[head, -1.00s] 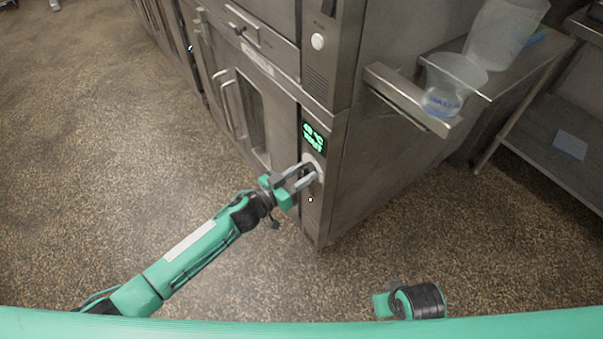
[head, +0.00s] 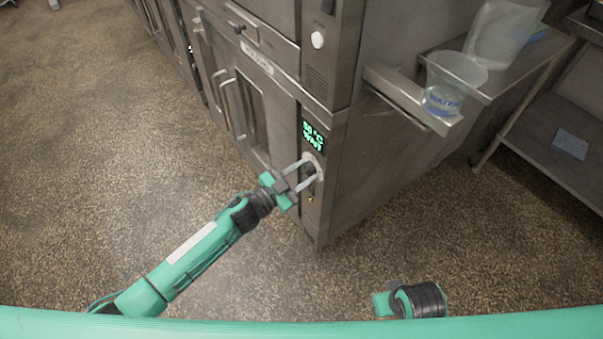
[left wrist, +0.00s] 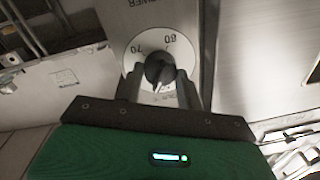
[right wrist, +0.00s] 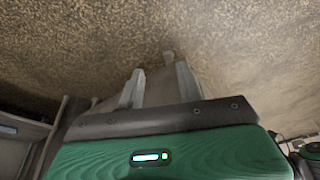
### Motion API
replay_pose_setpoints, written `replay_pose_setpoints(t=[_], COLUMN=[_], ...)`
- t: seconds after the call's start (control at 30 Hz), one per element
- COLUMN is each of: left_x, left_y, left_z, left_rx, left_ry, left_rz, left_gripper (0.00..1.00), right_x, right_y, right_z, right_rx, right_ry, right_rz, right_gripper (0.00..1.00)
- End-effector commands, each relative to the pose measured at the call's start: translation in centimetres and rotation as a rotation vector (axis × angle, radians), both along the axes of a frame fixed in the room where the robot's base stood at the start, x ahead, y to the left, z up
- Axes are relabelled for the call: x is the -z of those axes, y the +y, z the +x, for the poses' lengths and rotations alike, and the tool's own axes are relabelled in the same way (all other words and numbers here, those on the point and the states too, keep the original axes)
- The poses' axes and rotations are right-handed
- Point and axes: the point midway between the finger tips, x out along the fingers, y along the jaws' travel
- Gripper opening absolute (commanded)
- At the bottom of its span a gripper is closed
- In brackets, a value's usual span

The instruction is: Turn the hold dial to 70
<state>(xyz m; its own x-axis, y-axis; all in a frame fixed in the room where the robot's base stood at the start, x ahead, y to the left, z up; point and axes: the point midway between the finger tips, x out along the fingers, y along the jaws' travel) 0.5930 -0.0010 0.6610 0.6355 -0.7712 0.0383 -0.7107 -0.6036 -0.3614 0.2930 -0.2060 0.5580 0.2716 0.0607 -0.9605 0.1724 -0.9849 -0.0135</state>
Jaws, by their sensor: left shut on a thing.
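The hold dial is a black knob (left wrist: 159,70) on a round white plate with the numbers 70 and 80 showing in the left wrist view. A pale mark shows on the knob's lower part, on the side away from those numbers; the plate there is partly hidden by my fingers. My left gripper (head: 308,171) is shut on the knob, one finger on each side. The green-lit display (head: 313,135) above the dial shows a °C reading with a word below, too blurred to read surely. My right gripper (right wrist: 160,85) is open and empty.
The dial sits low on the steel oven's narrow front panel, beside a glazed door with a handle (head: 234,108). A white round knob (head: 317,39) is higher up. A clear water jug (head: 453,82) stands on a side ledge (head: 405,98). The floor in front is free.

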Motion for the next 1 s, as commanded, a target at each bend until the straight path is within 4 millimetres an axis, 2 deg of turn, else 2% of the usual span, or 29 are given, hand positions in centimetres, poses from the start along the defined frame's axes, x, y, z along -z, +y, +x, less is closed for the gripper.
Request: replay_pose_setpoints(t=[0.63,1.0], left_x=[0.3,0.5], left_y=[0.0,0.0], left_z=[0.0,0.0], left_rx=[0.000,0.001], left_ry=[-0.498,-0.784], left_rz=[0.361,0.569], left_gripper=[0.14,0.14], right_x=[-3.0,-6.4], right_y=[-0.1,-0.4], right_z=[-0.8,-1.3], right_rx=[0.002,0.004], right_ry=[-0.028,-0.072], right_rz=[0.006,0.012], right_gripper=[0.36,0.36])
